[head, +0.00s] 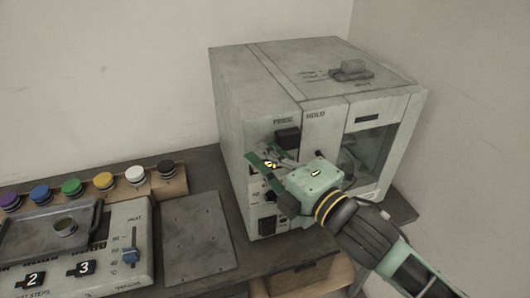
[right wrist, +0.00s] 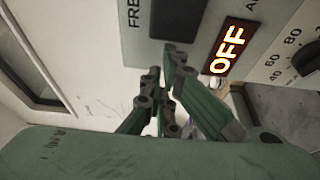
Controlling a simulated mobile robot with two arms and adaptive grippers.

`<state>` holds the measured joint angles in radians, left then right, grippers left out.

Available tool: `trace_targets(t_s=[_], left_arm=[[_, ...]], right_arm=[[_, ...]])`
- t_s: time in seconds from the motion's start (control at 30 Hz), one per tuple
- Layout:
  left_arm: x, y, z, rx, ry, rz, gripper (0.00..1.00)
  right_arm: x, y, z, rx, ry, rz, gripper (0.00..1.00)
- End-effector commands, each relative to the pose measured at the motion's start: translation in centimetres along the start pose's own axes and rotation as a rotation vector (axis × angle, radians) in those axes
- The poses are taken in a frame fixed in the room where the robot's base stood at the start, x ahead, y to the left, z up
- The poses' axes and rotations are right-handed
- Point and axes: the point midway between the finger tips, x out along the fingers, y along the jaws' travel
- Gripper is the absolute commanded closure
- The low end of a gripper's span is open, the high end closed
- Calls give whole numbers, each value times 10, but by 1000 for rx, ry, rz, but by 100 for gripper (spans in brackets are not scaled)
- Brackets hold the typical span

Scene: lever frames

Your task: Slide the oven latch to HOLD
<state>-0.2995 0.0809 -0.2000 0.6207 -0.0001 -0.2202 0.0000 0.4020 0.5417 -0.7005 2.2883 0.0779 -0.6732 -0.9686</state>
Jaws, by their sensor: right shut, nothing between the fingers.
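The oven (head: 255,100) is a grey box on the bench, with FREE and HOLD printed on its upper front. The dark latch block (head: 287,138) sits below the word FREE, left of HOLD. In the right wrist view the latch (right wrist: 175,18) is at the top, beside the partly cut-off FREE label. My right gripper (head: 267,160) is in front of the oven's panel, just below the latch. Its green fingers (right wrist: 166,66) are shut and empty, with the tips near the latch's lower edge; I cannot tell whether they touch. My left gripper is out of view.
A lit OFF display (right wrist: 228,48) and a dark knob (right wrist: 307,58) are close to the fingers. A control unit (head: 127,225), a grey plate (head: 195,240) and several coloured-cap jars (head: 103,181) stand left of the oven. A wall is behind.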

Motion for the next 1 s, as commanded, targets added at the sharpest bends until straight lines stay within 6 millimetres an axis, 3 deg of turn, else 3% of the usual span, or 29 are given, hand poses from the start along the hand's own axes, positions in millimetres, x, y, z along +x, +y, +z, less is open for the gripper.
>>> trace_targets(t_s=[0.4,1.0], left_arm=[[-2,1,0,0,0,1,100],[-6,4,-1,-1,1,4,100]], right_arm=[[-13,0,39,-3,-3,-1,100],[-11,2,44,-2,-6,0,100]])
